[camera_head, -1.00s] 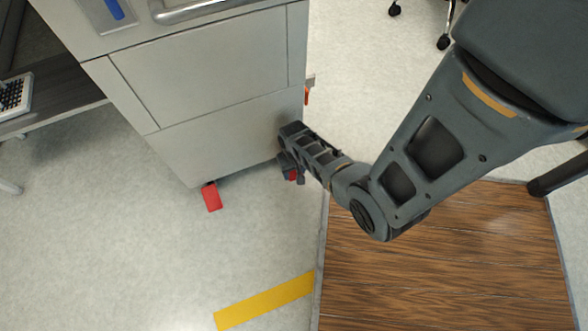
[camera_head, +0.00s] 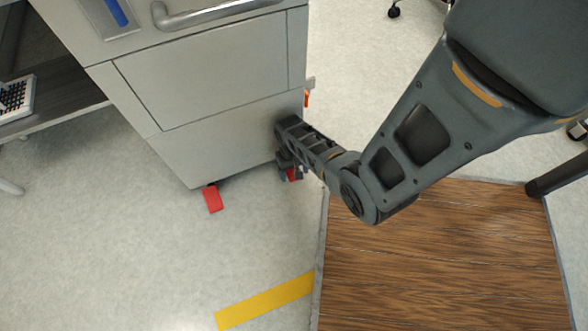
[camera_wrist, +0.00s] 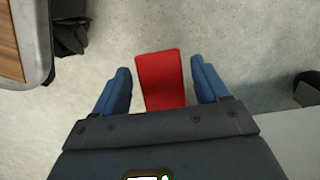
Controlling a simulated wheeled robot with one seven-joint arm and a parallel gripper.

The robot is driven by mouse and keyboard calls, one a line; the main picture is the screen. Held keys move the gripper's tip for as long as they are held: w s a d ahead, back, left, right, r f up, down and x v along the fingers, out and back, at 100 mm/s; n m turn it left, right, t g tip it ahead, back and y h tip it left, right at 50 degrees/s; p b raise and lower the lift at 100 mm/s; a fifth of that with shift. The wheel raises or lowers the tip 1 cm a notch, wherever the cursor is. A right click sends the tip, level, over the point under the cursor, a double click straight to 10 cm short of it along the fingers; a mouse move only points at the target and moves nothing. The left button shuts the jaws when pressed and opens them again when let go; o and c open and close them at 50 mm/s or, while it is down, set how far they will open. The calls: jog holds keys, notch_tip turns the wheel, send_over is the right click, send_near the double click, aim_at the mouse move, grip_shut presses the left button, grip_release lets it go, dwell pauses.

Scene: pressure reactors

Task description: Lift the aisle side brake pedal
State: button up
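A red brake pedal (camera_wrist: 160,80) lies between the two blue fingers of my gripper (camera_wrist: 160,68) in the wrist view. The fingers are open, with a gap on each side of the pedal. In the head view my gripper (camera_head: 288,168) is low by the cabinet's near right bottom corner, and a bit of this red pedal (camera_head: 292,175) shows there; the rest is hidden by the gripper. A second red pedal (camera_head: 213,199) sticks out under the cabinet's left bottom corner, clear of my gripper. The frames do not label which pedal is on the aisle side.
The grey cabinet (camera_head: 200,85) stands directly beside my gripper. A wood-topped platform (camera_head: 440,260) with a grey edge is to the right. A red part (camera_head: 306,98) shows at the cabinet's far right side. Open floor with a yellow strip (camera_head: 265,300) lies in front.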

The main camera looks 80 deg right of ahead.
jog(key=shift+o, duration=0.3)
jog(key=shift+r+p, duration=0.4)
jog(key=shift+r, duration=0.1)
jog(key=r+p, duration=0.2)
jog(key=r, duration=0.2)
jog(key=shift+s+d+p, duration=0.15)
jog(key=shift+s+p, duration=0.15)
jog(key=shift+p, duration=0.1)
jog(key=s+d+r+p, duration=0.3)
jog(key=s+d+r, duration=0.3)
jog(key=s, duration=0.3)
jog(key=shift+s, duration=0.1)
jog(key=w+a+f+t+h+b, duration=0.1)
jog(key=w+a, duration=0.1)
jog(key=w, duration=0.1)
jog(key=w+a+f+t+h+b, duration=0.1)
jog(key=w+a+h+b, duration=0.1)
jog(key=w, duration=0.1)
jog(key=w+a+f+h+b, duration=0.1)
jog(key=w+a+h, duration=0.1)
jog(key=w, duration=0.1)
jog(key=shift+w+a+f+t+b, duration=0.2)
jog(key=shift+a+f+t+b, duration=0.1)
jog(key=shift+a+f+t, duration=0.1)
jog(key=b+x, duration=0.4)
jog(key=x, duration=0.3)
jog(key=shift+w+f, duration=0.1)
